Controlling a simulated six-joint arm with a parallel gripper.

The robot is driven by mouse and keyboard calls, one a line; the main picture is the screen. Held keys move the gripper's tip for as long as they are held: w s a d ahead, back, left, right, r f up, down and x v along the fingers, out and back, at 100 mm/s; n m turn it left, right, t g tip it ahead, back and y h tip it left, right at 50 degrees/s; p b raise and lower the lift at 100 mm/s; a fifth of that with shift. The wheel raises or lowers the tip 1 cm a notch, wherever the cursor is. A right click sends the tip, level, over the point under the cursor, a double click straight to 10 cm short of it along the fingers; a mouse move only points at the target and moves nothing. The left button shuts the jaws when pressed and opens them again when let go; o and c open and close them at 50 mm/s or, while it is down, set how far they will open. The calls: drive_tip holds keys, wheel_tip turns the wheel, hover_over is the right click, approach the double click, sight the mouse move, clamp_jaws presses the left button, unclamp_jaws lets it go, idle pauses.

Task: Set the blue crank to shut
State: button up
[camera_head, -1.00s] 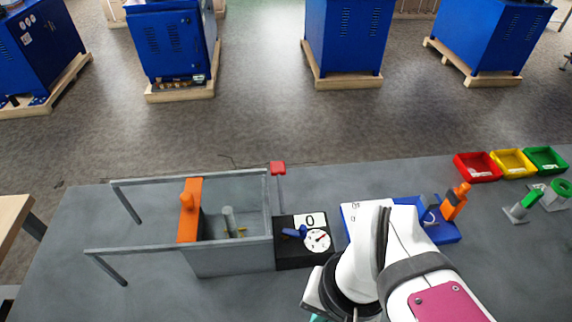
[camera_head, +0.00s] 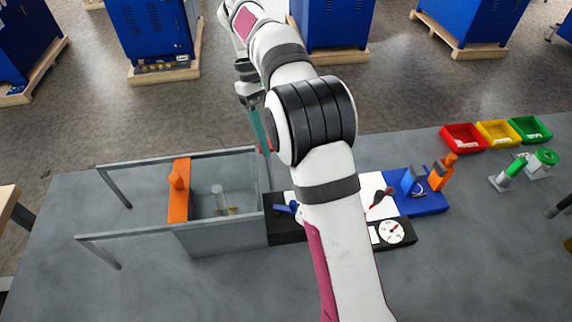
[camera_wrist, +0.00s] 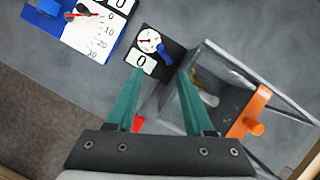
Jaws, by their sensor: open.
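The blue crank (camera_head: 286,208) is on a black box (camera_head: 283,232) beside the clear-walled bin, partly covered by my arm in the head view. In the wrist view the blue crank (camera_wrist: 165,54) sits next to a white dial (camera_wrist: 149,41) with a red pointer and a "0" label (camera_wrist: 142,63). My gripper (camera_wrist: 158,82) is open and empty, its teal fingers apart. In the wrist view the crank shows just beyond and between the fingertips. In the head view my gripper (camera_head: 256,125) hangs near the table's far edge, behind the box. Nothing touches the crank.
The bin (camera_head: 222,238) with rails and an orange block (camera_head: 179,190) stands left of the box. A red knob (camera_wrist: 138,123) shows near the left finger. A blue tray (camera_head: 425,204), a second dial (camera_head: 391,232) and coloured bins (camera_head: 464,137) are to the right.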

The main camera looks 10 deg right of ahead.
sight(285, 207)
drive_tip(key=x, duration=1.5)
drive_tip(key=shift+f, duration=0.1)
clamp_jaws()
